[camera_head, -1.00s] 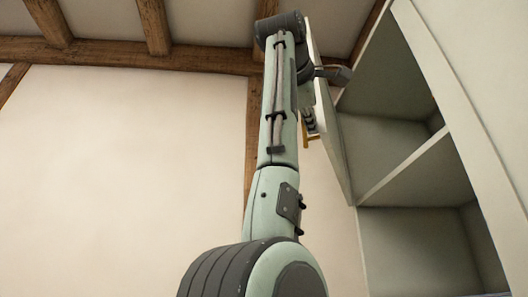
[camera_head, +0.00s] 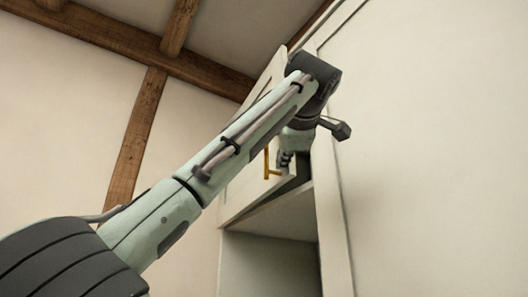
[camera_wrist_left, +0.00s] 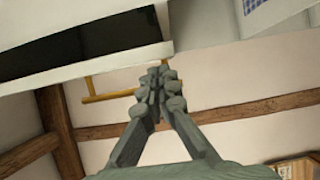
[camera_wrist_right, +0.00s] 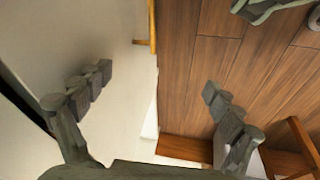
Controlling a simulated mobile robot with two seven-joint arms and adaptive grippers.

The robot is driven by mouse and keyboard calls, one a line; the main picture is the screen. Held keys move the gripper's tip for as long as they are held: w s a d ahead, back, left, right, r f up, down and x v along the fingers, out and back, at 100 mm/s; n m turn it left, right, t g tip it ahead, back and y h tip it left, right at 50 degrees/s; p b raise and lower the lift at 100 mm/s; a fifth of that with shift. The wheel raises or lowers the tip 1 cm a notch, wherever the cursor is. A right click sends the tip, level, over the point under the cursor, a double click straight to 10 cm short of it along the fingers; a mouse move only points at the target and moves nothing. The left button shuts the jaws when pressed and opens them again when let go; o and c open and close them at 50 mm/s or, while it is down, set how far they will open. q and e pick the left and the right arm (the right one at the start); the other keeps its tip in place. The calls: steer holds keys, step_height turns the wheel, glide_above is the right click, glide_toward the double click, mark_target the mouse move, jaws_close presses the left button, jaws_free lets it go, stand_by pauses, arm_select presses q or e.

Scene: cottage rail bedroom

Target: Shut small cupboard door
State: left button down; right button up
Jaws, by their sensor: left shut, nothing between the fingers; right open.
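The small cupboard door (camera_head: 245,190) is a pale panel with a brass bar handle (camera_head: 267,166), high up in the head view. It stands ajar, with a dark gap beside its lower edge. My left gripper (camera_head: 285,159) is shut and empty, close beside the handle; my forearm hides part of the door. In the left wrist view, the shut fingers (camera_wrist_left: 158,78) are at the right end of the brass handle (camera_wrist_left: 105,92); whether they touch it I cannot tell. My right gripper (camera_wrist_right: 156,92) is open and empty, seen only in the right wrist view.
The cupboard's open lower compartment (camera_head: 265,260) shows under the door. A wide pale panel (camera_head: 430,150) fills the right side. Wooden beams (camera_head: 135,140) cross the wall and ceiling at left. The right wrist view shows a plank floor (camera_wrist_right: 200,70) and a pale wall surface.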

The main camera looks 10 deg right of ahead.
arm_select(q)
steer(key=shift+w+d+f+p, duration=0.15)
steer(key=shift+d+p, duration=0.15)
steer(key=shift+d, duration=0.25)
steer(key=shift+w+d+f+p, duration=0.1)
steer(key=shift+d+p, duration=0.15)
steer(key=shift+d, duration=0.25)
arm_select(e)
steer(key=shift+s+a+f, duration=0.1)
steer(key=shift+s+f, duration=0.1)
steer(key=shift+f, duration=0.75)
steer(key=shift+s+f, duration=0.2)
steer(key=shift+f, duration=0.75)
arm_select(q)
steer(key=shift+w+a, duration=0.1)
steer(key=shift+a, duration=0.1)
arm_select(e)
steer(key=shift+s, duration=0.1)
